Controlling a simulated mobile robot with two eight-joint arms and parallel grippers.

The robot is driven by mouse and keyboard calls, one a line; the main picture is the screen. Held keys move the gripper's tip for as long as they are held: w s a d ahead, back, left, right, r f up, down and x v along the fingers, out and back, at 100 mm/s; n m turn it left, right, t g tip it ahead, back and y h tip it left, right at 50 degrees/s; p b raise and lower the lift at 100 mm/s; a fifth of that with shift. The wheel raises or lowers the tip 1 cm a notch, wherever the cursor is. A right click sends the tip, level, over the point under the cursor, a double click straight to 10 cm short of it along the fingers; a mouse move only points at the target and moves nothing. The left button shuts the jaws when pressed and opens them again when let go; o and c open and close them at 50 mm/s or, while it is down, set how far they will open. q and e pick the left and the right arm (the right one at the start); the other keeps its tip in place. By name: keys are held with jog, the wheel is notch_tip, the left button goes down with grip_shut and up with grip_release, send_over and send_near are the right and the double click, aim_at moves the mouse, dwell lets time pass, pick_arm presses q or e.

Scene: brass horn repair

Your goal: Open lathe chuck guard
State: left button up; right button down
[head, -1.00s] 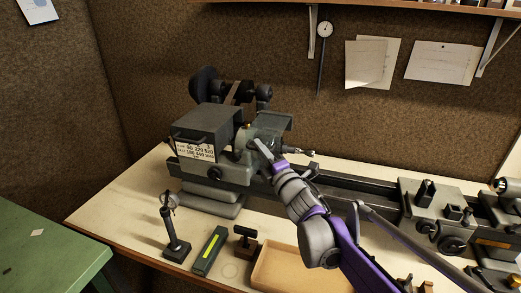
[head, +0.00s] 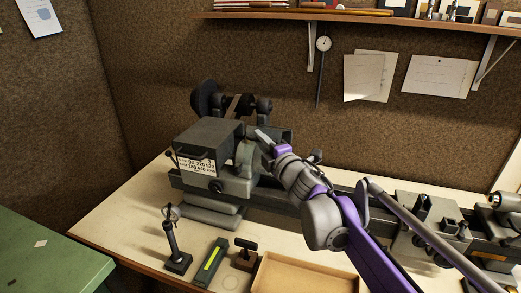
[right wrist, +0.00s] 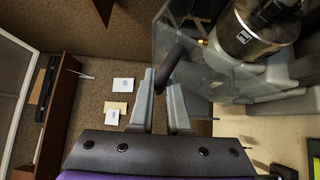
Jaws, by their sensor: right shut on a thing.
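The lathe (head: 210,185) stands on the bench, its grey headstock carrying a white speed chart. The chuck guard (head: 281,136) is a grey, see-through panel beside the headstock, tilted up. My right gripper (head: 261,139) is at the guard, partly hiding it. In the right wrist view, the guard (right wrist: 190,45) looks translucent, and its dark rod handle (right wrist: 170,66) lies between my right fingers (right wrist: 158,98), which are shut on it. A dark and metallic cylinder (right wrist: 258,28), perhaps the chuck, shows beyond the guard. My left gripper is not in view.
In front of the lathe are a stand (head: 174,240), a green-and-black box (head: 210,262), a small dark tool (head: 246,253) and a wooden tray (head: 305,275). A shelf (head: 350,17) hangs above. The carriage (head: 430,220) sits right along the bed.

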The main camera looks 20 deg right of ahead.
jog(key=w+r, duration=0.1)
jog(key=r, duration=0.1)
jog(key=w+d+r, duration=0.1)
jog(key=r, duration=0.1)
jog(key=w+d+r, duration=0.1)
jog(key=r, duration=0.2)
jog(key=shift+w+d, duration=0.1)
jog(key=w+d+r+m+g+p, duration=0.1)
jog(key=w+d+r+m+g, duration=0.2)
jog(key=w+d+r, duration=0.1)
jog(key=shift+w+r, duration=0.75)
jog(key=shift+w, duration=0.45)
jog(key=shift+d, duration=0.15)
jog(key=c, duration=0.9)
grip_release()
jog(key=shift+s, duration=0.1)
